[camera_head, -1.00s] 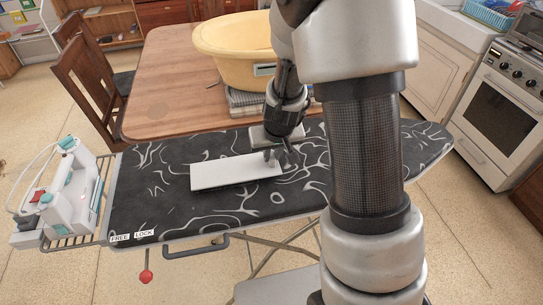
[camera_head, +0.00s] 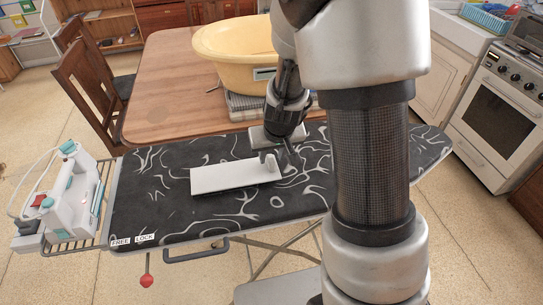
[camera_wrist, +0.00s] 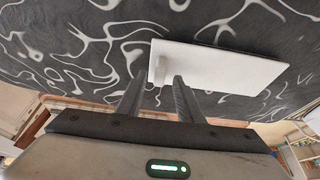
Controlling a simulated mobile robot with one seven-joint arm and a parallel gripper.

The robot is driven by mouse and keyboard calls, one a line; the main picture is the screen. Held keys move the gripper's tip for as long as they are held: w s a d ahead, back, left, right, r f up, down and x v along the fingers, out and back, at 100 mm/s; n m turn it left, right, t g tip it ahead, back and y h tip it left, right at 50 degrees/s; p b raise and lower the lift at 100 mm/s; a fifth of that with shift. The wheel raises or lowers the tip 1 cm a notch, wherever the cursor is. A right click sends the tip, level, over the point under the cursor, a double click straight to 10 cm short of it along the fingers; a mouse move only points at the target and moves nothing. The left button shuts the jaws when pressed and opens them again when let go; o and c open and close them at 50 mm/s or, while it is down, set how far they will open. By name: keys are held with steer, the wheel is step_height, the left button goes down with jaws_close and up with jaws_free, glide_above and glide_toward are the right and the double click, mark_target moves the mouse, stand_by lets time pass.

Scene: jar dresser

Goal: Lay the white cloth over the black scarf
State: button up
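A flat white rectangular piece (camera_head: 225,177), taken as the white cloth, lies on the black ironing board. It also shows in the wrist view (camera_wrist: 225,68). A small pale upright bit (camera_wrist: 160,70) stands at its near end. My gripper (camera_head: 277,160) is just over or beside its right end. In the wrist view my gripper's two fingers (camera_wrist: 159,76) are apart, with a gap between them. Whether they touch the white piece cannot be told. I see no separate black scarf; the only black fabric is the white-swirled board cover (camera_head: 150,210).
A white iron-like appliance (camera_head: 70,200) stands on the wire rack at the board's left end. Behind are a wooden table (camera_head: 165,80), a yellow basin (camera_head: 225,55) on it and a wooden chair (camera_head: 85,70). A stove (camera_head: 500,110) is at the right. The board's left part is clear.

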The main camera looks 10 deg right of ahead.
steer(key=s+a+r+p, duration=0.1)
steer(key=s+r, duration=0.3)
steer(key=r, duration=0.3)
steer(key=s+r+y+p, duration=0.1)
steer(key=s+r, duration=0.2)
steer(key=r, duration=0.3)
steer(key=s+a+r+p, duration=0.1)
steer(key=s+r, duration=0.3)
steer(key=r, duration=0.3)
steer(key=s+d+r, duration=0.1)
steer(key=s+r, duration=0.2)
steer(key=s, duration=0.2)
steer(key=s+d+r+t+h, duration=0.1)
steer(key=s+r, duration=0.2)
steer(key=s, duration=0.3)
steer(key=shift+r, duration=0.25)
steer(key=shift+a, duration=0.1)
